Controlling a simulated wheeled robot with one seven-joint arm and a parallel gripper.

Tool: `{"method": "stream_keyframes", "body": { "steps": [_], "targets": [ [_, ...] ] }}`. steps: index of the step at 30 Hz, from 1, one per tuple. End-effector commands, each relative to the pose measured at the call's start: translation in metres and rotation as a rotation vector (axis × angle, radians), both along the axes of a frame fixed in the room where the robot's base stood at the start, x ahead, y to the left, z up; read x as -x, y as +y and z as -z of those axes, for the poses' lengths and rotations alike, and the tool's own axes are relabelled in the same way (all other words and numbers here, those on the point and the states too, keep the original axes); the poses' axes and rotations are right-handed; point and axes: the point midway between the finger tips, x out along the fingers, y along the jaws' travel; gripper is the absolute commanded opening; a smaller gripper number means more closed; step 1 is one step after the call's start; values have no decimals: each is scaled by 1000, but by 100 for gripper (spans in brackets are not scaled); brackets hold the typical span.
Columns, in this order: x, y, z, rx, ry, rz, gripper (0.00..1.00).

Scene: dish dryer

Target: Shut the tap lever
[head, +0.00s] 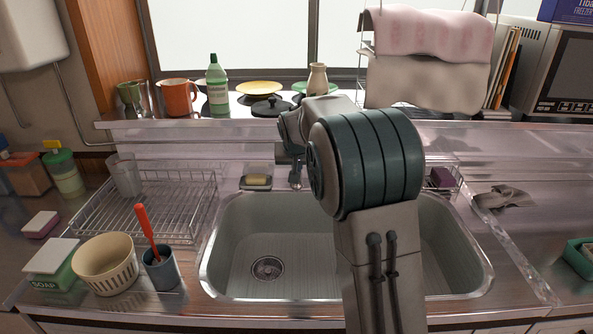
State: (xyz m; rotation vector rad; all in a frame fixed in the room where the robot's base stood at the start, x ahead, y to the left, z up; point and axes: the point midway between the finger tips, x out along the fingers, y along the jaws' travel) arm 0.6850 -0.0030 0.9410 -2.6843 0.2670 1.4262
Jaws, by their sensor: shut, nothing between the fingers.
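The metal tap (296,174) stands at the back edge of the sink (225,265), left of the sink's middle, and only a small part of it shows. Its lever cannot be made out, as my arm covers that area. My gripper (286,156) shows only as a small dark part below my wrist, right by the tap. It is shut and holds nothing. Its fingertips are mostly hidden, and I cannot tell whether they touch the tap or the lever.
A soap dish (256,184) sits just left of the tap. A wire dish rack (150,212) is left of the sink, with a bowl (105,264) and a blue cup (162,270) in front. A back shelf (235,124) holds mugs and bottles.

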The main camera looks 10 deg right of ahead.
Motion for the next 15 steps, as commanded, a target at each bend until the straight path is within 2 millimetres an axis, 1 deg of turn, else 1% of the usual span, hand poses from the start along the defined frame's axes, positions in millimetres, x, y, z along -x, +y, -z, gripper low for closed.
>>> {"method": "stream_keyframes", "body": {
  "steps": [1,7,15],
  "targets": [
    [1,1,9,2,-14,-1,0],
    [6,2,16,10,-60,-1,0],
    [11,3,24,10,-61,0,0]
  ]
}}
